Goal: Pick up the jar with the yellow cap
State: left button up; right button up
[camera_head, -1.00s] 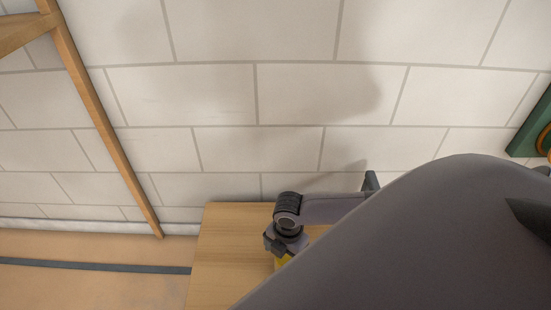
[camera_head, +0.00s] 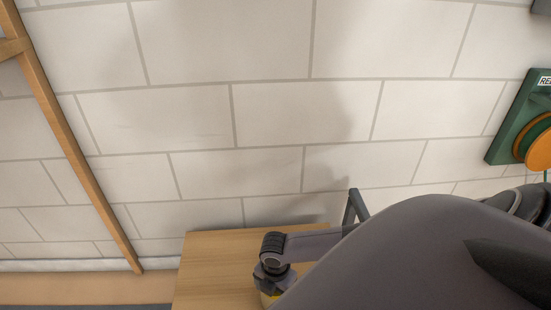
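My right arm comes in from the lower right and covers much of the lower right of the picture. My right gripper (camera_head: 270,282) points down over the wooden table (camera_head: 215,265), at the bottom edge of the view. A small yellow patch (camera_head: 266,299) shows right at its fingertips; it may be the yellow cap of the jar, but the jar's body is hidden or out of frame. Whether the fingers are closed on it cannot be made out. My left gripper is not in view.
A pale block wall (camera_head: 290,110) stands right behind the table. A wooden frame (camera_head: 75,150) leans at the left. A green panel with an orange reel (camera_head: 515,130) hangs on the wall at the right. A dark grey bar (camera_head: 354,207) stands up behind my arm.

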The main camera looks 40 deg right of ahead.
jog(key=c, duration=0.8)
jog(key=shift+r, duration=0.1)
jog(key=shift+r+p, duration=0.35)
jog(key=shift+r, duration=0.25)
pick_arm(q)
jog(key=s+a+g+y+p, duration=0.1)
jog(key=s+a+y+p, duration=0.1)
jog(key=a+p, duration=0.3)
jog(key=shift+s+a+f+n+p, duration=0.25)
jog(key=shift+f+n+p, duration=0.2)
jog(key=shift+p, duration=0.7)
pick_arm(e)
jog(key=shift+r, duration=9.4)
jog(key=shift+w, duration=0.1)
